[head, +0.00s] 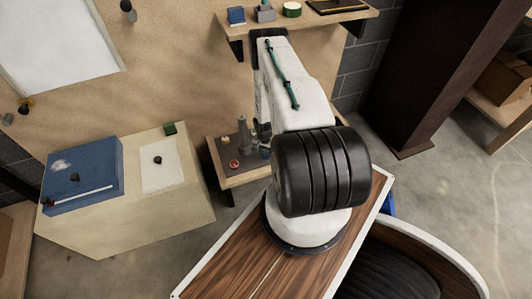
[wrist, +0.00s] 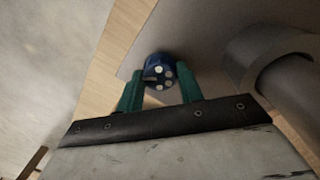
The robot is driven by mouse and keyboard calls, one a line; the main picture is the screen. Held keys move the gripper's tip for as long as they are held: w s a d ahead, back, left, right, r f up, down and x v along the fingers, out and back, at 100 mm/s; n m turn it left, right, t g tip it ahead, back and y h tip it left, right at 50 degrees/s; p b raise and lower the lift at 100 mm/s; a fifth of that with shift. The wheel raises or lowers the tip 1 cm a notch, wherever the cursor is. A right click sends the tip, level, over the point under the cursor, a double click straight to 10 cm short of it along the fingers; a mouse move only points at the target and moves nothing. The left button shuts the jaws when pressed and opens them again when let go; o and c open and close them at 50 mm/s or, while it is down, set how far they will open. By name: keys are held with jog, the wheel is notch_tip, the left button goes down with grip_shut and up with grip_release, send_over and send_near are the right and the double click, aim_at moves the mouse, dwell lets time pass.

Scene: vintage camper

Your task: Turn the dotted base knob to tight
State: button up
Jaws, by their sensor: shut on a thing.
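The dotted base knob (wrist: 158,68) is a small dark blue round knob with several pale dots on its face. In the wrist view it sits between the two green fingers of my gripper (wrist: 161,74), which is shut on it. A dark slot or mark shows on the left of its face; I cannot read any tight marking. In the head view the grey base plate (head: 218,158) lies on a low wooden shelf, with a grey post (head: 243,136) standing on it. My arm hides most of the gripper and the knob there.
A red round part (head: 234,164) sits on the base plate left of my gripper. A thick grey cylinder (wrist: 285,75) stands close on the right in the wrist view. A blue box (head: 85,175) rests on the pale cabinet at left. An upper shelf (head: 300,20) hangs above.

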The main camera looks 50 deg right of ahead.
aim_at(266, 153)
jog(key=m, duration=0.5)
dwell(0.6)
jog(key=o, duration=1)
jog(key=shift+r, duration=0.1)
jog(key=r, duration=0.7)
jog(key=shift+w+r, duration=0.2)
jog(key=shift+r, duration=0.15)
